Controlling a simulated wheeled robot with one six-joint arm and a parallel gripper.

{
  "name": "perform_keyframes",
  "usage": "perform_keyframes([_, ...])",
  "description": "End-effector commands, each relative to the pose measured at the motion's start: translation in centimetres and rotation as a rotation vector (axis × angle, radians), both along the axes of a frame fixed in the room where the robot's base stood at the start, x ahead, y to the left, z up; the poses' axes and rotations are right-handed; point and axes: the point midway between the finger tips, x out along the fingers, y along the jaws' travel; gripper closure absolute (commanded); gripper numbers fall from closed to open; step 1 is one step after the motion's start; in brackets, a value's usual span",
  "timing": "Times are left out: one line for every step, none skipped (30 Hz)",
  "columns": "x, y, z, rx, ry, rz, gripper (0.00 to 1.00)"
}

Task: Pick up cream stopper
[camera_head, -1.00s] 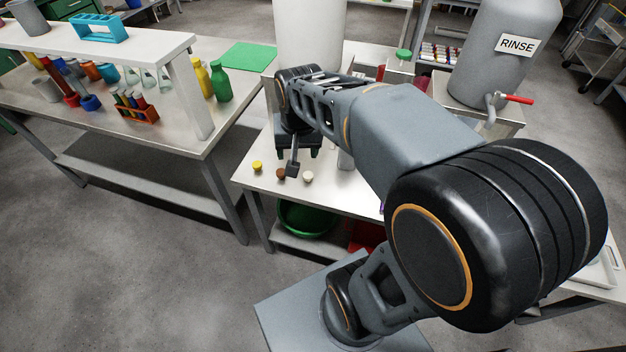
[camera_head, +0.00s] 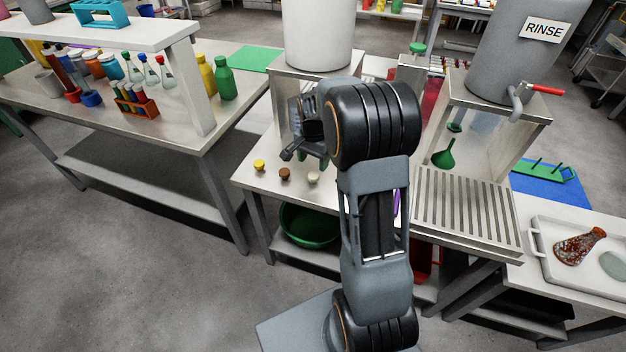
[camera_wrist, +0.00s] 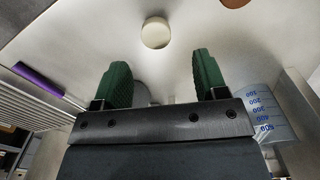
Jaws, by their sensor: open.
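The cream stopper (camera_head: 313,177) stands on the steel table near its front edge, at the right end of a short row. In the wrist view the cream stopper (camera_wrist: 155,33) is ahead of the fingertips, a little left of midway between them. My gripper (camera_wrist: 158,80) is open with two green fingers spread apart, and nothing is between them. In the head view my arm hides most of my gripper (camera_head: 322,160), which is just behind and above the stopper, apart from it.
A brown stopper (camera_head: 284,174) and a yellow stopper (camera_head: 259,165) stand left of the cream one. In the wrist view a graduated beaker (camera_wrist: 262,108) is close to the right finger and a purple rod (camera_wrist: 45,84) lies at left. A slatted steel rack (camera_head: 468,215) is at right.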

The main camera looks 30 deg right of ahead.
Motion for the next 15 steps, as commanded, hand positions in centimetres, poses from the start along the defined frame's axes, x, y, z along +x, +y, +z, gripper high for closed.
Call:
perform_keyframes([0.0, 0.0, -0.6, 0.0, 0.001, 0.001, 0.34])
perform_keyframes([0.0, 0.0, -0.9, 0.0, 0.001, 0.001, 0.34])
perform_keyframes([0.0, 0.0, -1.2, 0.0, 0.0, 0.001, 0.34])
perform_keyframes([0.0, 0.0, -1.3, 0.0, 0.0, 0.001, 0.34])
perform_keyframes([0.0, 0.0, -1.5, 0.0, 0.0, 0.001, 0.34])
perform_keyframes([0.0, 0.0, -1.6, 0.0, 0.0, 0.002, 0.34])
perform_keyframes([0.0, 0.0, -1.7, 0.0, 0.0, 0.002, 0.34])
perform_keyframes([-0.1, 0.0, -1.9, 0.0, 0.001, 0.002, 0.34])
perform_keyframes([-0.1, 0.0, -2.2, 0.001, 0.002, 0.002, 0.34])
perform_keyframes([-0.2, 0.0, -2.6, 0.001, 0.003, 0.002, 0.34])
perform_keyframes([-0.2, 0.0, -3.0, 0.0, 0.001, 0.002, 0.34])
perform_keyframes([-0.3, -0.1, -3.6, 0.001, 0.003, 0.002, 0.34])
perform_keyframes([-0.3, -0.1, -4.0, 0.001, 0.003, 0.002, 0.34])
perform_keyframes([-0.4, -0.1, -4.4, 0.001, 0.002, 0.002, 0.34])
perform_keyframes([-0.4, -0.1, -5.0, 0.001, 0.003, 0.002, 0.34])
